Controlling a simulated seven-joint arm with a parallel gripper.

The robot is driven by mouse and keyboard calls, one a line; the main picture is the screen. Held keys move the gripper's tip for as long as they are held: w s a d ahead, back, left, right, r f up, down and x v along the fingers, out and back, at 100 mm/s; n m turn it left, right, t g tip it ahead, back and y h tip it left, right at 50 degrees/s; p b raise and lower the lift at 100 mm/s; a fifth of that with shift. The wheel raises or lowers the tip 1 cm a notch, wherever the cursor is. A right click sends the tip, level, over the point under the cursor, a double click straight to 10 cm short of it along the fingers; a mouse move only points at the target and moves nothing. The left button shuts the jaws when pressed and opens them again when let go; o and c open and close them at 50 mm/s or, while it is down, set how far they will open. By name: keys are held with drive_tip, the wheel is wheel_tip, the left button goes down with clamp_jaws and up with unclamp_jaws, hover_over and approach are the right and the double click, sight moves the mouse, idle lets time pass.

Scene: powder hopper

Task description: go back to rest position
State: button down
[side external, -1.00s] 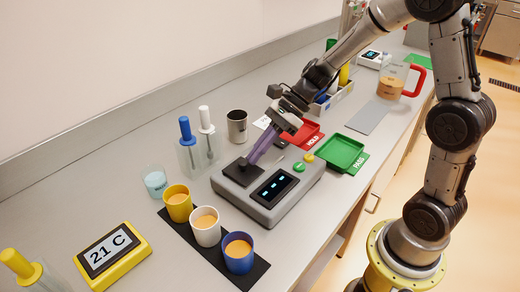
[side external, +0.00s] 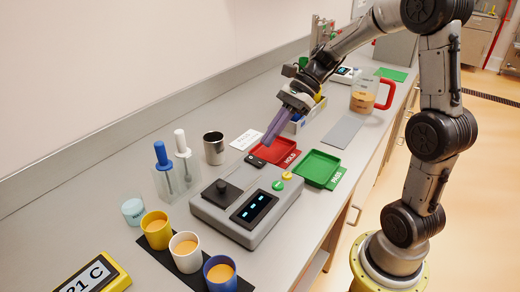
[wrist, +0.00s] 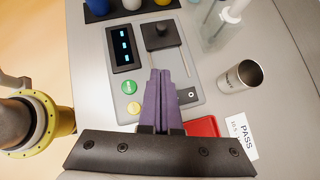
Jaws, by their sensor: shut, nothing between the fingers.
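My gripper (side external: 274,134) has purple fingers closed together with nothing between them. In the side view it hangs above the bench, over the left edge of the red HOLD tray (side external: 268,153) and behind the grey instrument (side external: 248,211). In the wrist view the closed fingers (wrist: 160,78) point toward the instrument's black round knob (wrist: 160,32). The instrument has a lit display (side external: 253,208) and a green and a yellow button. The fingers appear clear of the instrument in the side view.
A green PASS tray (side external: 319,167) lies right of the red tray. A steel cup (side external: 214,148), a stand with blue and white-handled tools (side external: 174,170), and yellow, white and blue cups of orange powder stand nearer. A jug with a red handle (side external: 366,92) stands farther back.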

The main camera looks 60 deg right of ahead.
drive_tip(key=s+a+r+n+h, duration=0.3)
drive_tip(key=s+a+r+n, duration=0.3)
drive_tip(key=s+a+n, duration=0.4)
drive_tip(key=s+d+f+n+t+h, duration=0.2)
drive_tip(key=s+d+n+h, duration=0.3)
drive_tip(key=n, duration=0.6)
drive_tip(key=s+d+f, duration=0.1)
drive_tip(key=s+d, duration=0.1)
drive_tip(key=shift+s+f+n+t+h, duration=0.2)
drive_tip(key=shift+s+n+t+h, duration=0.1)
drive_tip(key=shift+s+t, duration=0.1)
